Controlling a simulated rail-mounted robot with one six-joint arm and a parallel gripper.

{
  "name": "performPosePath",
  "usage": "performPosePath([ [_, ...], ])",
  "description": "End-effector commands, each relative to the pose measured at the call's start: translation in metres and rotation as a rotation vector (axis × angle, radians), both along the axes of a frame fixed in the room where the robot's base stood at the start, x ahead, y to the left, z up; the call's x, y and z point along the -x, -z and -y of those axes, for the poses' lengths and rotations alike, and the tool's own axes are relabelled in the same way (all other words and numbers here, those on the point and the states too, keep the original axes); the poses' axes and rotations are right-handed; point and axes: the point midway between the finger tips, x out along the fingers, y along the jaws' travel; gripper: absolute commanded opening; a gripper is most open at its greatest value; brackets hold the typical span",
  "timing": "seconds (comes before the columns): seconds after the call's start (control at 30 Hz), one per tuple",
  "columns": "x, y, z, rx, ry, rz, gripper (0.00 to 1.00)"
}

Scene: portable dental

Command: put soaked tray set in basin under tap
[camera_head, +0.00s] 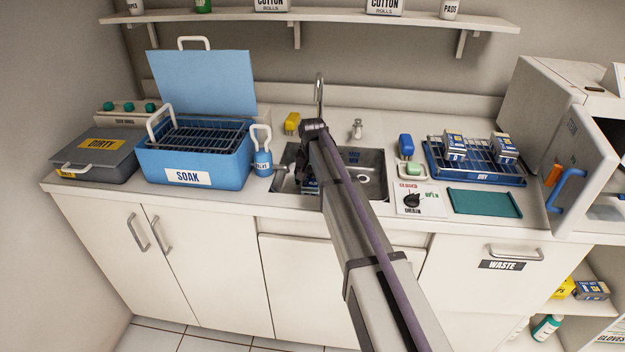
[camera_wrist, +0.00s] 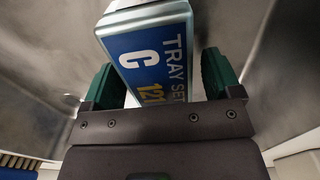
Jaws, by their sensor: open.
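A tray set box with a blue label reading "TRAY SET C" (camera_wrist: 140,55) lies between the two green fingers of my gripper (camera_wrist: 162,74) in the wrist view. The fingers are open, one on each side of the box. Grey metal walls of the basin surround them. In the head view the steel basin (camera_head: 375,189) is set in the counter, with the tap (camera_head: 319,95) behind it. My arm reaches over the basin and hides part of it and my gripper. A bit of a blue-labelled box (camera_head: 310,187) shows left of my arm.

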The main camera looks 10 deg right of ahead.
Motion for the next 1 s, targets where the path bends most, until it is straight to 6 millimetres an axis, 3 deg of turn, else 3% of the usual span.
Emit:
performPosePath([
  [0.27,0.0,-0.009,0.0,0.0,0.0,0.0,0.84],
  [0.37,0.0,-0.026,0.0,0.0,0.0,0.0,0.84],
  [0.73,0.0,-0.117,0.0,0.0,0.0,0.0,0.84],
  [0.83,0.0,-0.126,0.0,0.0,0.0,0.0,0.84],
  [1.0,0.006,-0.124,0.0,0.0,-0.004,0.0,0.84],
])
